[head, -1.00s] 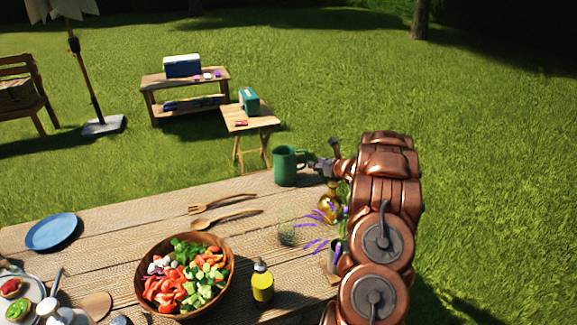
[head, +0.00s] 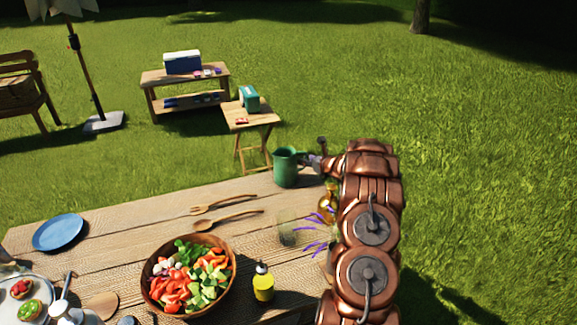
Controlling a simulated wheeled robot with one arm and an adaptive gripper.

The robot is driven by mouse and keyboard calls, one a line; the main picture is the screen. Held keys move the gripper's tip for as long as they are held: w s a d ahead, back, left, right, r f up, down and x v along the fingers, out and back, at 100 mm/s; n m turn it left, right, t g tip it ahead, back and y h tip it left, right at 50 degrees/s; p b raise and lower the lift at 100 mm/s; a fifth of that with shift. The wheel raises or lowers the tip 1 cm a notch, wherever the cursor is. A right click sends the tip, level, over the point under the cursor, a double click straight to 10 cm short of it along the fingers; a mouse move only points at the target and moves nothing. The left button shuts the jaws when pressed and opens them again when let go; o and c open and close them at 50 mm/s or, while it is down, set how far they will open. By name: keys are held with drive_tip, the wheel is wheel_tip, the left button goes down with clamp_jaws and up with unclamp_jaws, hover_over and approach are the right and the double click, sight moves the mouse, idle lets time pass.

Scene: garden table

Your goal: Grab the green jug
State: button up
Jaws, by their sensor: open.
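The green jug (head: 285,167) stands upright near the far right corner of the wooden table (head: 120,224). My gripper (head: 314,161) is open just to the right of the jug, by its handle side. It is partly hidden behind my copper arm. I cannot tell whether the fingers touch the jug or surround its handle.
An amber bottle (head: 328,204), a clear glass (head: 288,228) and purple flowers (head: 318,217) stand near my arm. A yellow bottle (head: 263,283), a salad bowl (head: 230,270), wooden utensils (head: 232,219) and a blue plate (head: 58,232) are on the table.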

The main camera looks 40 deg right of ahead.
drive_tip(key=shift+p+x, duration=0.35)
drive_tip(key=shift+x, duration=0.6)
drive_tip(key=shift+f, duration=0.1)
clamp_jaws()
